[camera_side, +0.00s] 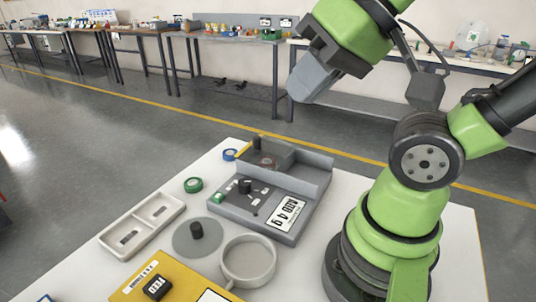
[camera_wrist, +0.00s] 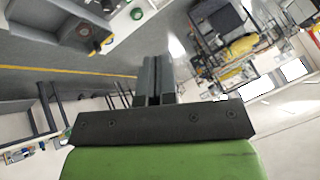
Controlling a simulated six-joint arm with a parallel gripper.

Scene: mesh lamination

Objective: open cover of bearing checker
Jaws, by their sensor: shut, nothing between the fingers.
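The bearing checker (camera_side: 259,208) is a grey box on the white table, with a "ATTD 4 g" label and a black knob on its front panel. At its back is a grey raised part, apparently the cover (camera_side: 283,157), with a black knob (camera_side: 257,143) on top; it looks closed. My gripper (camera_side: 300,97) is high above and behind the checker, apart from it, fingers angled down to the left. In the wrist view the fingers (camera_wrist: 152,62) are together and empty. Part of the checker seems to show at the upper left there (camera_wrist: 85,28).
Cluttered benches stand far behind. Air around my gripper is clear.

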